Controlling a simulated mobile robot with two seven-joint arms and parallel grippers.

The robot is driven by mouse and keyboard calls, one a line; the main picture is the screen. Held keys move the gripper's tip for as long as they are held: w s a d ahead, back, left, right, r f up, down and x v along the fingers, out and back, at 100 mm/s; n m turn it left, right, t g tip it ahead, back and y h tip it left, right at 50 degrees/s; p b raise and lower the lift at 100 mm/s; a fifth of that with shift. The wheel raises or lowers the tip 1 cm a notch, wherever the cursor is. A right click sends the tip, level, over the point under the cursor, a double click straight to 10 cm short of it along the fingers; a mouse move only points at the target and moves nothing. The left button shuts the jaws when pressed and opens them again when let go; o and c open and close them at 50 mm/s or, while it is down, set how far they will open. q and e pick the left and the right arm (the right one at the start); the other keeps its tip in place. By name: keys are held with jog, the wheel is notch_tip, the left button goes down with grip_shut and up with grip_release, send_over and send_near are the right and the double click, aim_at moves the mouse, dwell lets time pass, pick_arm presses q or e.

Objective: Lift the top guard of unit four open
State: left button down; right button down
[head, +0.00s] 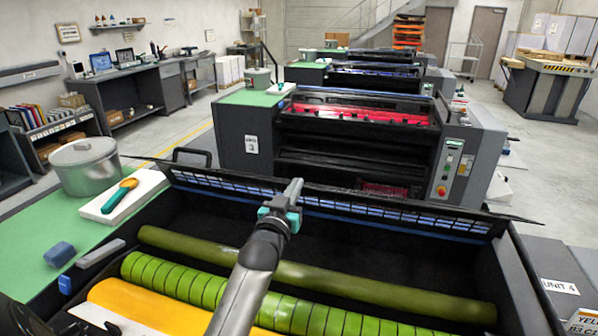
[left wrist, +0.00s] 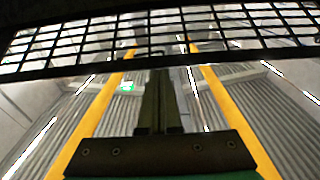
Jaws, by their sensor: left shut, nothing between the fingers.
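Unit four (head: 530,275), with its "UNIT 4" label on the right side, fills the front of the head view. Its rollers are exposed. The top guard (head: 400,214), a dark barred panel, runs along the back of the opening and looks raised, seen at a steep angle. The guard (left wrist: 60,42) also crosses the top of the left wrist view as a black grid. My left gripper (head: 293,190) is shut and empty, in front of the guard's middle. Its fingers (left wrist: 158,100) point up towards the grid's lower edge; contact is unclear. My right gripper is out of view.
A green side top (head: 30,225) at the left holds a metal pot (head: 85,170), a white pad (head: 125,200) with an orange-and-green tool, and a blue block (head: 59,254). Unit three (head: 250,145) stands behind, with more units beyond. Grey floor lies open at both sides.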

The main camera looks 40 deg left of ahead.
pick_arm(q)
jog(key=r+v, duration=0.2)
jog(key=v, duration=0.6)
jog(key=shift+s+p, duration=0.25)
jog(key=shift+p, duration=0.05)
jog(key=shift+d, duration=0.1)
